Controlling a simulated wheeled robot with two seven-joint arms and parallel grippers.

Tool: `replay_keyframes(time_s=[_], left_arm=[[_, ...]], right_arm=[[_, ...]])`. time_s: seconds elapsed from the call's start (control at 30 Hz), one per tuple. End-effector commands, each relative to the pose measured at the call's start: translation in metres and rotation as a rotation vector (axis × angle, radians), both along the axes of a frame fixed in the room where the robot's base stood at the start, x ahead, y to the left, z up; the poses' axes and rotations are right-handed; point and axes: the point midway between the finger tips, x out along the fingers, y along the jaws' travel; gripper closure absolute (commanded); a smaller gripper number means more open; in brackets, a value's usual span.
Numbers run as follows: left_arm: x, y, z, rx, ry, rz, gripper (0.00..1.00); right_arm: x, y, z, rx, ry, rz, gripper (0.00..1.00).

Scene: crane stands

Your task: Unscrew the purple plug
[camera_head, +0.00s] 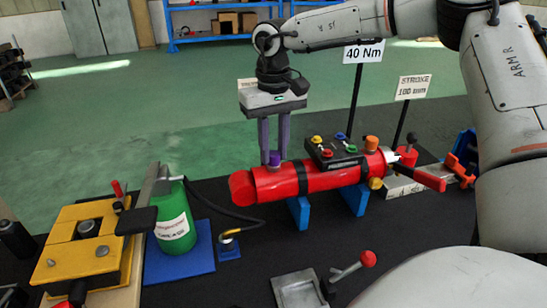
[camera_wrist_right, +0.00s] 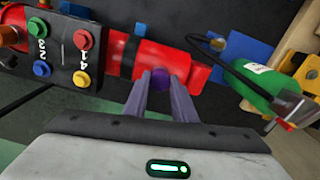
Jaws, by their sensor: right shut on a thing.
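The purple plug (camera_head: 274,158) stands on top of the red cylinder (camera_head: 318,180), near its left end. My right gripper (camera_head: 273,152) comes down from above, with its two grey-purple fingers closed around the plug. In the right wrist view the plug (camera_wrist_right: 160,79) sits between the fingertips of the right gripper (camera_wrist_right: 160,84), partly hidden by them. The cylinder lies level on blue supports (camera_head: 299,212). My left gripper is not in view.
A black box with coloured buttons (camera_head: 333,152) sits on the cylinder. An orange plug (camera_head: 371,143) is to its right. A green bottle (camera_head: 174,222) and yellow block (camera_head: 88,250) stand left. A red-knobbed lever (camera_head: 367,259) is in front. Signs (camera_head: 364,52) stand behind.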

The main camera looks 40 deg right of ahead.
Motion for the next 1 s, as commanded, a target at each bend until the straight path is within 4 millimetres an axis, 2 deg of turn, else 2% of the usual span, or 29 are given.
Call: replay_keyframes(time_s=[0.33,0.67,0.97,1.0], left_arm=[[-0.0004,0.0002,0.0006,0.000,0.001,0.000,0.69],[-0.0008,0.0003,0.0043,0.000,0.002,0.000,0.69],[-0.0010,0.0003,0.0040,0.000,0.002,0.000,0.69],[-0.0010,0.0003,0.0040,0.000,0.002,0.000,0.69]], right_arm=[[0.0028,-0.0006,0.0037,-0.002,-0.011,0.034,1.00],[0.0027,-0.0004,0.0042,-0.002,-0.011,0.422,1.00],[0.0028,-0.0004,0.0039,-0.003,-0.010,0.463,1.00],[0.0028,-0.0004,0.0039,-0.003,-0.010,0.462,0.69]])
